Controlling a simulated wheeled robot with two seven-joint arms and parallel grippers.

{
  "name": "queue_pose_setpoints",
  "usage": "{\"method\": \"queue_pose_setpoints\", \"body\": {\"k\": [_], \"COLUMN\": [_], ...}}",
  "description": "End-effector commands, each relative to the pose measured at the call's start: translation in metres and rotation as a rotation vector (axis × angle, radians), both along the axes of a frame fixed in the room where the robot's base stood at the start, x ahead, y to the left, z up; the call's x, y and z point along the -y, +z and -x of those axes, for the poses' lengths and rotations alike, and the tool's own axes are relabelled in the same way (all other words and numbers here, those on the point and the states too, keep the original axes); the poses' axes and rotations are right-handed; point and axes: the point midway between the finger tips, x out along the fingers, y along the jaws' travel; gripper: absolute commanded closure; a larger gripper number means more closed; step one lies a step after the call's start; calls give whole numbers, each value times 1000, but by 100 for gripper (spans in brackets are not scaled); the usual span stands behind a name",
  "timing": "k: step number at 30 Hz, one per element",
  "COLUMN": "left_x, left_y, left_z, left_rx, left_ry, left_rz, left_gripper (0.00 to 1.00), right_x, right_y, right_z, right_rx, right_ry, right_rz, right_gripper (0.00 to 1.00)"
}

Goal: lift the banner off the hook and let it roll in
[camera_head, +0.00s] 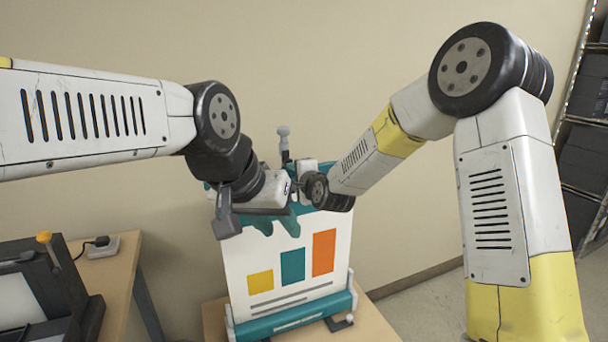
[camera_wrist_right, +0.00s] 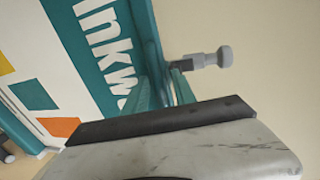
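The banner (camera_head: 265,258) is a white sheet with yellow, teal and orange bars and a teal upper part, standing unrolled above its teal base (camera_head: 298,316). White lettering on its teal part (camera_wrist_right: 98,45) shows in the right wrist view. A grey knob (camera_head: 284,131) rises above the banner's top; it also shows in the right wrist view (camera_wrist_right: 208,58). The hook itself is hidden. My left gripper (camera_head: 252,212) is at the banner's top left. My right gripper (camera_head: 304,184) is at the top right, largely behind my wrist.
The base stands on a wooden surface (camera_head: 375,325). A wooden table (camera_head: 118,275) at the left bears a black machine (camera_head: 45,290) and a power socket box (camera_head: 103,246). Dark shelving (camera_head: 585,150) stands at the right. Floor shows between.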

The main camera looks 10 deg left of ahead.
Motion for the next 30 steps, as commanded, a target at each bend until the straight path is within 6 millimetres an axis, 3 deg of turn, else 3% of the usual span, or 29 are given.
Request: {"method": "queue_pose_setpoints", "body": {"k": [4,13,18,30], "left_x": [0,0,0,0], "left_y": [0,0,0,0], "left_z": [0,0,0,0], "left_rx": [0,0,0,0], "left_ry": [0,0,0,0], "left_rz": [0,0,0,0], "left_gripper": [64,64,64,64], "right_x": [-7,-9,-9,-8], "right_y": [-3,-4,-4,-3], "right_z": [-11,-13,-13,-13], "right_rx": [1,0,0,0], "right_ry": [0,0,0,0], "right_rz": [1,2,2,1], "right_gripper": [68,68,99,100]}}
